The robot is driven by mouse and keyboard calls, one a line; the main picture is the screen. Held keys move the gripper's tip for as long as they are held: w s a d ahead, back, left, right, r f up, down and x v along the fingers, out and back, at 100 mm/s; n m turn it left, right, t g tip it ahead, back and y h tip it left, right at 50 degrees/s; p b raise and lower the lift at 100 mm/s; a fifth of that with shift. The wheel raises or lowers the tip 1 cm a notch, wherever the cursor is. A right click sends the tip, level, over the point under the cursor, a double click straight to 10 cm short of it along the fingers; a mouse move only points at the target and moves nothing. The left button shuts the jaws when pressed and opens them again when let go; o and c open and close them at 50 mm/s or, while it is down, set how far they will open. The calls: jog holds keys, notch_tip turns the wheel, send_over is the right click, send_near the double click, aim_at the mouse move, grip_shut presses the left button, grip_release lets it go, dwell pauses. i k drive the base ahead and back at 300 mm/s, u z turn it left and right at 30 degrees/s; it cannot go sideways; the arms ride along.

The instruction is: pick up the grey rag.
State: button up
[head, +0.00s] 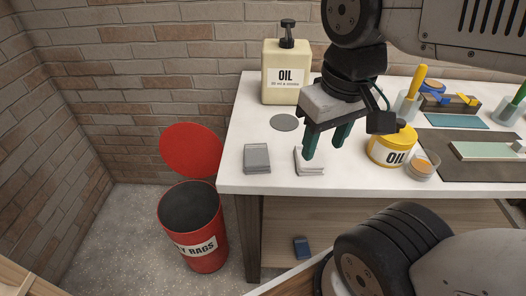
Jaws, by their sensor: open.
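A grey rag (257,158), folded into a small stack, lies on the white table (243,118) near its front left edge. My gripper (325,143) is open, with its two green fingers pointing down. It is to the right of the grey rag, apart from it, and appears to be above a folded white cloth (309,162) that it partly hides. Nothing shows between the fingers.
A cream oil pump bottle (285,85) and a grey disc (284,122) are behind the rag. A yellow oil tin (392,147) and tools stand to the right. A red bin (192,225) with its lid (190,150) raised stands left of the table.

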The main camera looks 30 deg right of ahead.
aim_at(256, 160)
jog(key=z, duration=0.5)
jog(key=k, duration=1.15)
jog(key=u, duration=0.45)
jog(key=i, duration=0.65)
jog(key=u, duration=0.7)
jog(key=i, duration=0.45)
